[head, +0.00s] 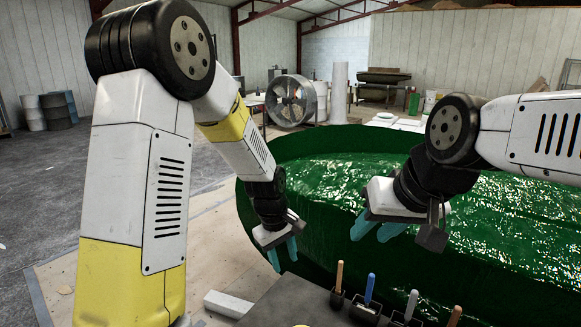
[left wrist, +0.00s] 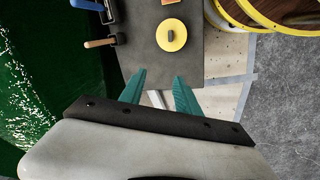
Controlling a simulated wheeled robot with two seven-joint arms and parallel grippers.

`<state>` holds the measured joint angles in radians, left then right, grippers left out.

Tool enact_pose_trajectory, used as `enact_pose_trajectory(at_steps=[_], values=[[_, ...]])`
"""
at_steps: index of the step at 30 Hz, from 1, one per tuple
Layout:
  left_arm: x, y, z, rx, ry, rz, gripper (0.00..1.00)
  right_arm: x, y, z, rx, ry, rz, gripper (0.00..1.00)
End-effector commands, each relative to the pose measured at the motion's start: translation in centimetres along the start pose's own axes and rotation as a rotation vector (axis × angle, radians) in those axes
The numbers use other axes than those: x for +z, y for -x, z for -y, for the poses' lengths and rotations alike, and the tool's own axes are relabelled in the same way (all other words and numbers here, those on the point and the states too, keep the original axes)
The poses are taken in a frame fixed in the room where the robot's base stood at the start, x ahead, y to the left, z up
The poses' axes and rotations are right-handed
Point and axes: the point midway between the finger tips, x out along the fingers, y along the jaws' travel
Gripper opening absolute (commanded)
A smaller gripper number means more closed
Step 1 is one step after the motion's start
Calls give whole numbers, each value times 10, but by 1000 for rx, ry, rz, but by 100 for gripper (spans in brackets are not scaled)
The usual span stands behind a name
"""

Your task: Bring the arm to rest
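My left arm reaches in from the left in the head view, bent at a black elbow joint. My left gripper (head: 283,255) points downward beside the green mould, above the near floor covering. In the left wrist view its two teal fingers (left wrist: 158,88) are spread apart with nothing between them. My right arm comes in from the right. My right gripper (head: 378,228) is over the near part of the mould, with its teal fingers apart and nothing seen between them.
The large green hull mould (head: 330,185) has a glossy inside. A dark tray (head: 290,305) at the front holds several upright handled tools. The left wrist view shows a yellow disc (left wrist: 171,35) on a dark surface. A large fan (head: 291,100) stands behind. Grey floor at left is clear.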

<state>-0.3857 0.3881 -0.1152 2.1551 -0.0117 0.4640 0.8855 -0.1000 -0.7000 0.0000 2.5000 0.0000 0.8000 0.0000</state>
Motion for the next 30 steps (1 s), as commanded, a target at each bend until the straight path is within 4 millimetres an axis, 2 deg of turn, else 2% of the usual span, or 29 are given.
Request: enact_pose_trajectory(at_steps=[1,6,15,21,25,30], values=[[-3,25,5,28,-28,-15,39,0,0,0,0,0,0,36],[-3,92,27,91,-153,-59,39,0,0,0,0,0,0,36],[18,187,82,164,-381,-179,39,0,0,0,0,0,0,36],[42,230,122,177,-533,-280,39,0,0,0,0,0,0,36],[57,246,142,171,-611,-332,39,0,0,0,0,0,0,36],[68,254,156,162,-668,-369,39,0,0,0,0,0,0,36]])
